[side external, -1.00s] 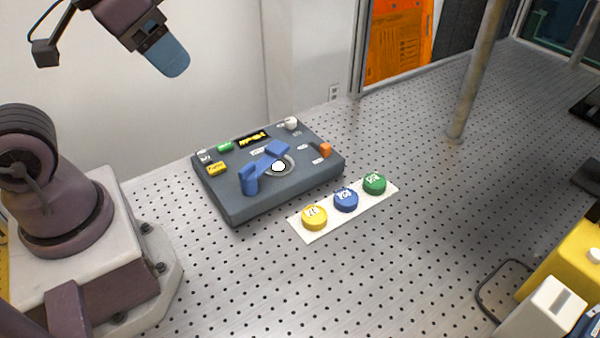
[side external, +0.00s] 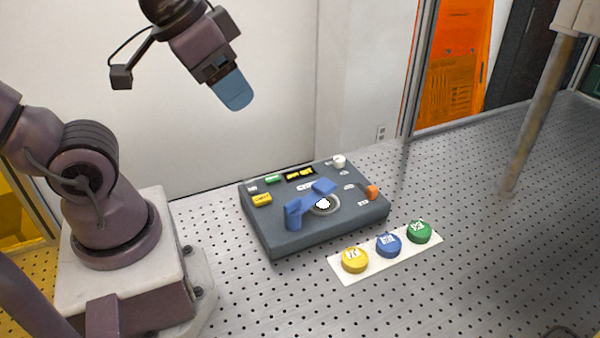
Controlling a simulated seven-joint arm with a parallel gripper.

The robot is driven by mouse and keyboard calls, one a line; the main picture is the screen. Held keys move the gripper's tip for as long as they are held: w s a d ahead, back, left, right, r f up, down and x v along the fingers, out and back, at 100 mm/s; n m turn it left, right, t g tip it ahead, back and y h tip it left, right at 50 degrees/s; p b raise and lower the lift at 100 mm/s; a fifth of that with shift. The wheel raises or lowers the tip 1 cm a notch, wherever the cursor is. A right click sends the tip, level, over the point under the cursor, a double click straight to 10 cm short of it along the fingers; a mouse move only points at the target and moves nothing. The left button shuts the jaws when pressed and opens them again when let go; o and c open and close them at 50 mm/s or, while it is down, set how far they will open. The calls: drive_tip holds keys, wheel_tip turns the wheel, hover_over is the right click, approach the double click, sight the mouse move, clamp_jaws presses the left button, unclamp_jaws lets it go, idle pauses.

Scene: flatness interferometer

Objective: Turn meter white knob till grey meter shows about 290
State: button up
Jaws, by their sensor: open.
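The grey meter (side external: 345,223) is a low box lying on the perforated table, with a small dark display with yellow digits (side external: 300,174) near its back edge. The digits are too small to read. A white knob (side external: 339,161) stands at its back right corner. A white round piece (side external: 322,204) sits in a pale ring at the middle of the top, beside a blue angled piece (side external: 293,214). My gripper (side external: 236,92) hangs high above and to the left of the meter, empty and touching nothing. Its blue fingers overlap in this view, which hides the gap between them.
A white strip (side external: 347,276) in front of the meter carries a yellow button (side external: 355,260), a blue button (side external: 388,244) and a green button (side external: 419,231). An orange piece (side external: 371,192) sits at the meter's right edge. A metal post (side external: 535,125) stands at right.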

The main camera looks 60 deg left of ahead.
drive_tip(key=n+g, duration=0.5)
approach(339, 158)
drive_tip(key=shift+g, duration=0.3)
drive_tip(key=f, duration=0.9)
drive_tip(key=shift+w+f, duration=0.2)
drive_tip(key=shift+f, duration=0.05)
drive_tip(key=shift+c, duration=0.5)
drive_tip(key=c, duration=0.8)
